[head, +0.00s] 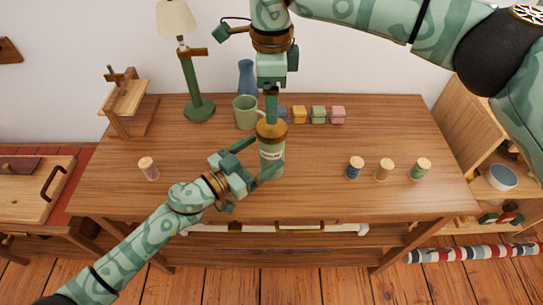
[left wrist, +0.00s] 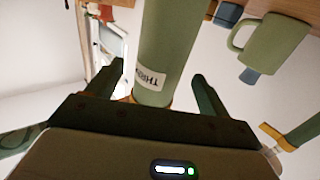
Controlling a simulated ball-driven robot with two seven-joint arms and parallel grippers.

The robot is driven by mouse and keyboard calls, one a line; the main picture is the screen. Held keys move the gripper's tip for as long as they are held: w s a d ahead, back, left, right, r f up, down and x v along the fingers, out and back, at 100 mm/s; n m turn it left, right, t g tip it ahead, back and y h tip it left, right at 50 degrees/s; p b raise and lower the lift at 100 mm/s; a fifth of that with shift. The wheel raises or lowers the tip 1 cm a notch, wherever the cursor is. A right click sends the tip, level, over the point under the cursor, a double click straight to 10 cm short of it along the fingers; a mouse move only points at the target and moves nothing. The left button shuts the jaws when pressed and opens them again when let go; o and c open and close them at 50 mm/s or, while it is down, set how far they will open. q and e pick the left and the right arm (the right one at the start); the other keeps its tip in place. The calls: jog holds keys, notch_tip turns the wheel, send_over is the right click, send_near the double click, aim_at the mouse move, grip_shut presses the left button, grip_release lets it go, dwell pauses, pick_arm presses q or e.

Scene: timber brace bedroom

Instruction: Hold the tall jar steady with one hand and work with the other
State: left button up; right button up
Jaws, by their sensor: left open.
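The tall jar (head: 271,160) is green with a pale label and a wooden-looking lid (head: 271,131). It stands upright on the wooden table (head: 320,195). My left gripper (head: 257,159) is open, with its fingers on either side of the jar's body. In the left wrist view the jar (left wrist: 165,45) rises between the open fingers (left wrist: 157,82), with a gap on each side. My right gripper (head: 271,113) points down from above, its tips at the top of the lid. I cannot tell whether it is open or touching the lid.
A green mug (head: 245,113) and a blue vase (head: 247,78) stand close behind the jar. Small coloured blocks (head: 318,115) line the back. Several spools (head: 383,169) stand at right, and one pink-topped spool (head: 148,168) at left. A lamp (head: 196,100) stands back left.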

aim_at(263, 153)
pick_arm(q)
jog(key=shift+x, duration=2)
